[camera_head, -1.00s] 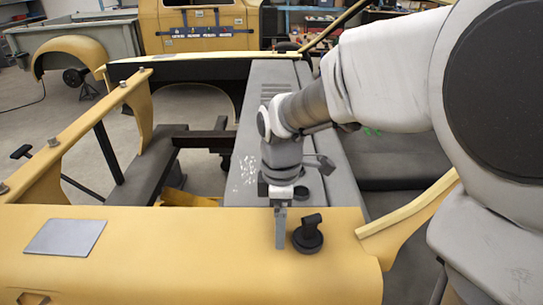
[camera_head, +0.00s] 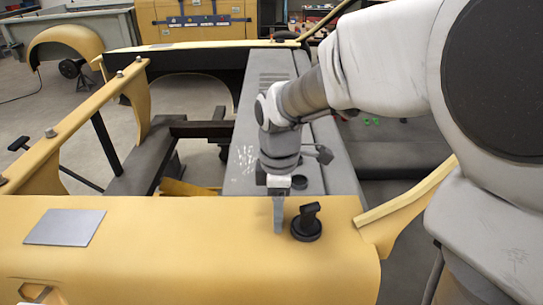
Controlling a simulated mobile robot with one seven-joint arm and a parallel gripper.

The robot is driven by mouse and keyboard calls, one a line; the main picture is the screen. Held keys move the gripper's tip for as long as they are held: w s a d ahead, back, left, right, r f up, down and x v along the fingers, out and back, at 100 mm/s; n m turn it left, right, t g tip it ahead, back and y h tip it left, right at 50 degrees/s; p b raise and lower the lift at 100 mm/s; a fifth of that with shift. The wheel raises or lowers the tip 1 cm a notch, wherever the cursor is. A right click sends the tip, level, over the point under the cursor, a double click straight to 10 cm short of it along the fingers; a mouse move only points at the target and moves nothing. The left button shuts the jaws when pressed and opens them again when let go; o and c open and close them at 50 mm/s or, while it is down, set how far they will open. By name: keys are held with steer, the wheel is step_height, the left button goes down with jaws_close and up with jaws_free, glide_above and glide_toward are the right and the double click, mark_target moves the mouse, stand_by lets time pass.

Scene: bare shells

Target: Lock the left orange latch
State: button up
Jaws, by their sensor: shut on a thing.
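No part that is plainly an orange latch shows. A black latch-like knob (camera_head: 306,224) with a raised handle stands on the right part of the yellow-orange panel (camera_head: 190,255). My gripper (camera_head: 278,228) points down just left of the knob, with its narrow grey fingers close together at the panel. A slim gap shows between the fingers and the knob. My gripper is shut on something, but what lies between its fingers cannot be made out. A yellow-orange angular fitting (camera_head: 42,292) shows at the bottom left, partly cut off by the frame.
A grey flat plate (camera_head: 66,227) lies on the panel's left part. A yellow rail (camera_head: 75,120) with bolts runs back at left. A dark grey beam (camera_head: 248,145) lies behind my gripper. A raised yellow strip (camera_head: 405,197) stands at right. The panel's middle is clear.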

steer(key=m, duration=0.9)
steer(key=shift+m, duration=0.3)
steer(key=m, duration=0.4)
steer(key=shift+r, duration=0.1)
steer(key=m, duration=0.4)
steer(key=shift+m, duration=0.4)
steer(key=o, duration=1.4)
steer(key=shift+c, duration=0.2)
